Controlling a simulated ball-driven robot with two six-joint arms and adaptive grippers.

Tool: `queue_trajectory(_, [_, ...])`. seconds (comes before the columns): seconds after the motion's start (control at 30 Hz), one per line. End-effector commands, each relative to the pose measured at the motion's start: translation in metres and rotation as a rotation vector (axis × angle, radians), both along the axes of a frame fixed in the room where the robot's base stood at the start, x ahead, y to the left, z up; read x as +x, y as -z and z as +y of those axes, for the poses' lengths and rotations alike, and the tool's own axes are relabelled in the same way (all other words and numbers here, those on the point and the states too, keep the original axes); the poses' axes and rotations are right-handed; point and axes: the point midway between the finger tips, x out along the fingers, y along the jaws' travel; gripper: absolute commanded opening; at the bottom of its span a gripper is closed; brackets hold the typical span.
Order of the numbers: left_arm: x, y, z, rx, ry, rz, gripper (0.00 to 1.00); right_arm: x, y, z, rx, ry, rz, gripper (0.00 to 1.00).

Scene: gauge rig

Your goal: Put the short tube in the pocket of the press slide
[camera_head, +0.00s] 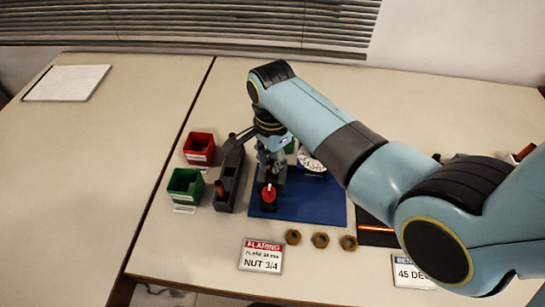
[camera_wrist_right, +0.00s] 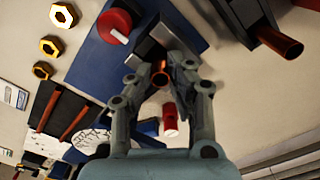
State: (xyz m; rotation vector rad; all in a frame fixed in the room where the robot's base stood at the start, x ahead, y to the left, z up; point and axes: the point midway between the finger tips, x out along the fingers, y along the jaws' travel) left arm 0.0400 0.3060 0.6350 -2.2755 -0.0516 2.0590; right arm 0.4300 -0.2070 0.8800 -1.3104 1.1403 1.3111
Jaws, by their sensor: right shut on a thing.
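My right gripper (camera_head: 270,152) is over the blue mat (camera_head: 320,205), by the press. In the right wrist view its two fingers (camera_wrist_right: 161,68) are shut on a short copper tube (camera_wrist_right: 160,74), seen nearly end-on. A grey metal block (camera_wrist_right: 148,50) of the press lies just beyond the tube; I cannot tell whether they touch. The slide's pocket cannot be made out. A red knob (camera_head: 268,194) is on the press's near end and also shows in the wrist view (camera_wrist_right: 114,26). My left gripper is not in view.
A dark rack (camera_head: 230,175) with copper tubes stands left of the mat. Red (camera_head: 199,148) and green (camera_head: 185,184) bins stand further left. A white dial (camera_head: 312,159) is partly behind my arm. Several nuts (camera_head: 320,240) and a sign (camera_head: 262,255) lie in front. The left table is mostly clear.

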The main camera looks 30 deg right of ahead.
Motion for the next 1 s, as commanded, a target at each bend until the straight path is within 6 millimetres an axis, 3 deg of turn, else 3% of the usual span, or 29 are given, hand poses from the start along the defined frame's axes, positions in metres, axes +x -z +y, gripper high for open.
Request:
queue_trajectory(0.33, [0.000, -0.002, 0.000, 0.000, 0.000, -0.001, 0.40, -0.001, 0.000, 0.001, 0.000, 0.000, 0.000, 0.00])
queue_trajectory(0.37, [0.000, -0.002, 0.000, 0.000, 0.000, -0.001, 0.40, -0.001, 0.000, 0.001, 0.000, 0.000, 0.000, 0.19])
queue_trajectory(0.57, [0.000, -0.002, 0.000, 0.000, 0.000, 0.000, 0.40, -0.001, 0.000, 0.000, 0.000, 0.000, 0.000, 0.44])
queue_trajectory(0.87, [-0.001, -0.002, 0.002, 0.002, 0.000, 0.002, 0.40, 0.000, -0.003, 0.000, 0.000, 0.000, -0.001, 0.44])
queue_trajectory(1.0, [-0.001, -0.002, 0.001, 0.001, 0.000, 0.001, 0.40, 0.001, -0.020, 0.001, 0.001, 0.000, -0.004, 0.44])
